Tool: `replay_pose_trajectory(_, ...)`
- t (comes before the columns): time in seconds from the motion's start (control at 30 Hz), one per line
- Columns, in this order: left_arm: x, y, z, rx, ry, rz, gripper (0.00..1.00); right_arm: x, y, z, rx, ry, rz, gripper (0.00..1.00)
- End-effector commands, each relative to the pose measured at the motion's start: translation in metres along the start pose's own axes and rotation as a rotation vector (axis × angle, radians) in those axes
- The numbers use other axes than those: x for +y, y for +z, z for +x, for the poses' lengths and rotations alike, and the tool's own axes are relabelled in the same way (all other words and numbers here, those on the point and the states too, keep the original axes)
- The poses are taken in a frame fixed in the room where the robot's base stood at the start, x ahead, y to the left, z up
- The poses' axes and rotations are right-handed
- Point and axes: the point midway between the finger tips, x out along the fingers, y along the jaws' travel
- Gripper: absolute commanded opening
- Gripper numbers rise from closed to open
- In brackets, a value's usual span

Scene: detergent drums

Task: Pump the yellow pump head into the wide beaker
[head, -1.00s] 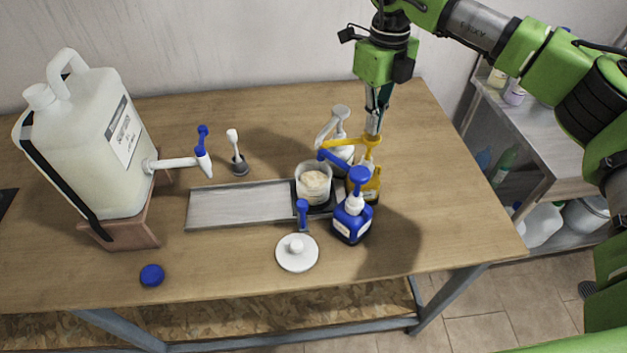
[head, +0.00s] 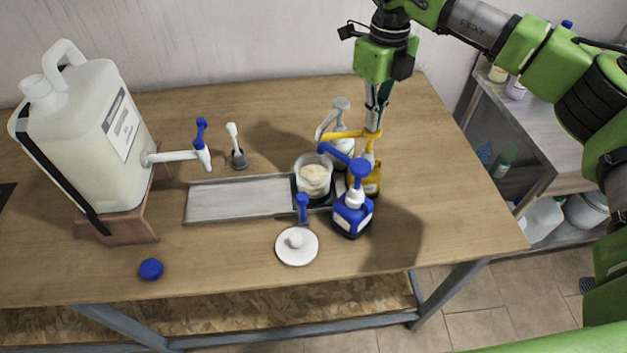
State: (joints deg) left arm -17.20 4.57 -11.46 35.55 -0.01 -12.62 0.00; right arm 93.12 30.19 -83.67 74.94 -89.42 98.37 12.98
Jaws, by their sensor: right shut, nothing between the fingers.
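The yellow pump head (head: 348,135) tops a yellow bottle (head: 374,182), partly hidden behind the blue pump bottle. Its nozzle points left, toward the wide beaker. The clear wide beaker (head: 313,186) holds a pale cream substance and stands on a small black platform (head: 318,205). My right gripper (head: 374,127) points straight down, shut and empty. Its tips are at the top of the yellow pump head and appear to touch it. My left gripper is out of view.
A blue pump bottle (head: 352,217) stands in front, a white pump bottle (head: 341,110) behind. A metal tray (head: 240,199) lies left of the beaker. A white lid (head: 297,248), blue cap (head: 151,269) and large jug (head: 85,140) with a spigot share the table.

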Motion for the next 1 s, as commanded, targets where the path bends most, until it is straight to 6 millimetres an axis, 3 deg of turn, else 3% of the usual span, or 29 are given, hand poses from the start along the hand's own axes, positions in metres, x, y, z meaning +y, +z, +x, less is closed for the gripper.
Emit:
replay_pose_trajectory(0.67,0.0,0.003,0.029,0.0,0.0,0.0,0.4,0.0,-0.001,0.045,0.002,0.001,0.0,0.0)
replay_pose_trajectory(1.0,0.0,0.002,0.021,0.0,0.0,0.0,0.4,0.0,-0.001,0.035,0.003,0.001,-0.001,0.0)
